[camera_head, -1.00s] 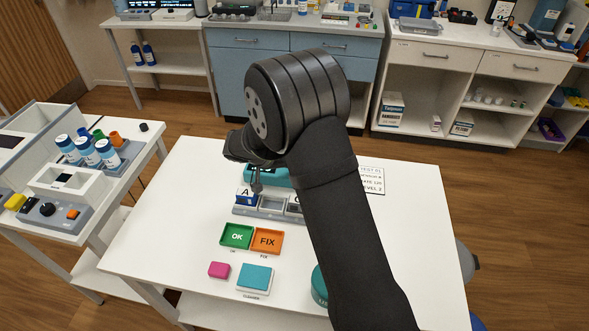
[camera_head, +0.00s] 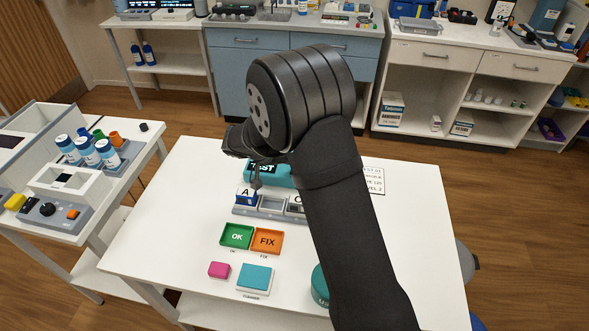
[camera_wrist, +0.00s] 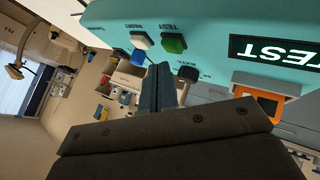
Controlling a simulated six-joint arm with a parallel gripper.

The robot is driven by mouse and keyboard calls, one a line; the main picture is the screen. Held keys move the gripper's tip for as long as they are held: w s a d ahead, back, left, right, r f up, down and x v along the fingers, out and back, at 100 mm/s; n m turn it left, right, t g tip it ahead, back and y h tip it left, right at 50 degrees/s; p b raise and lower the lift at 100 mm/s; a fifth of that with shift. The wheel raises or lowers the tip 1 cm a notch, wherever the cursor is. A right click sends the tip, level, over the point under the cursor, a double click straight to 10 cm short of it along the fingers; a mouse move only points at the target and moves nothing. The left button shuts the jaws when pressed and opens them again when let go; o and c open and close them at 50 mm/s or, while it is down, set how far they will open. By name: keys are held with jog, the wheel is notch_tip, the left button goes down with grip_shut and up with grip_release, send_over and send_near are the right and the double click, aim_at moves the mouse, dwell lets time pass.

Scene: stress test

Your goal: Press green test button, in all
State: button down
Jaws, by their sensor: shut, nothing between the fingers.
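A teal tester (camera_head: 285,178) with a dark TEST sign stands at the back of the white table, partly hidden by my arm. In the wrist view the tester (camera_wrist: 215,15) fills the top. In the head view my gripper (camera_head: 257,184) hangs at the tester's left front. The green button is hidden there.
A grey rack (camera_head: 243,211) with blocks, one marked A, stands in front of the tester. Green OK (camera_head: 237,236) and orange FIX (camera_head: 267,240) trays, a pink block (camera_head: 219,270) and a teal pad (camera_head: 255,277) lie nearer. The table's left front is bare.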

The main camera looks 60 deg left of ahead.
jog(key=shift+r, duration=2.5)
notch_tip(320, 180, up, 4)
jog(key=shift+f, duration=0.1)
